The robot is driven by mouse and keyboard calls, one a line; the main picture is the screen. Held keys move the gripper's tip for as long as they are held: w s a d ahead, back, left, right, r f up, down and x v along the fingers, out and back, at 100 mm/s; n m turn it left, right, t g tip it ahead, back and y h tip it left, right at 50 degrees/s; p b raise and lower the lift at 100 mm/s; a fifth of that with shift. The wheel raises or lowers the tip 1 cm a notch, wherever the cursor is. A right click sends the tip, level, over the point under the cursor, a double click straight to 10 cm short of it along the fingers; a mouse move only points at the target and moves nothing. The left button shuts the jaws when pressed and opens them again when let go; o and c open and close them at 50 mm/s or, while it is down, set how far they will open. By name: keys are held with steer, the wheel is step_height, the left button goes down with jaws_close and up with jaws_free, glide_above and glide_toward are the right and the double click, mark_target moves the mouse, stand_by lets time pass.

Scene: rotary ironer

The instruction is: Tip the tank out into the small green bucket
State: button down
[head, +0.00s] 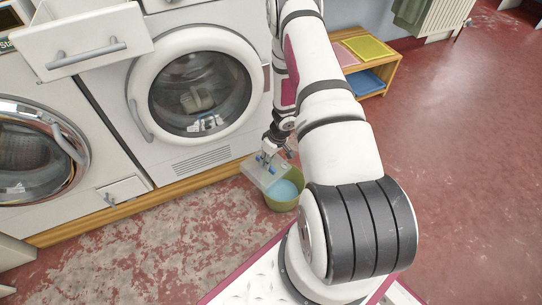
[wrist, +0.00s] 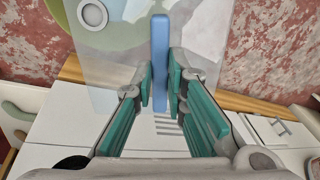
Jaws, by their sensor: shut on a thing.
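The tank (head: 262,174) is a pale, see-through flat box with a blue handle (wrist: 161,45). In the head view it hangs over the left rim of the small green bucket (head: 283,205). It looks tilted, but its exact angle is hard to tell. Pale blue liquid shows in the bucket. In the wrist view the tank (wrist: 118,85) has a round white cap or opening at its upper left, and green of the bucket shows behind it. My gripper (wrist: 160,85) has its teal fingers shut on the blue handle. Whether liquid is flowing out cannot be seen.
A white dryer (head: 190,85) with a round glass door stands behind the bucket on a wooden plinth. At upper left a drawer (head: 85,42) sticks out. A wooden shelf (head: 375,65) with coloured cloths or trays stands at the back right. The red floor at right is clear.

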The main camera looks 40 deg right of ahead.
steer(key=shift+w+a+f+g+h+p, duration=0.2)
steer(key=shift+a+g+h+p, duration=0.1)
steer(key=shift+g+h+p, duration=0.25)
steer(key=shift+a+f+h, duration=0.15)
steer(key=shift+f+h, duration=0.1)
steer(key=shift+f, duration=0.15)
steer(key=shift+w+f+g, duration=0.15)
steer(key=shift+g, duration=0.2)
steer(key=shift+h+p, duration=0.3)
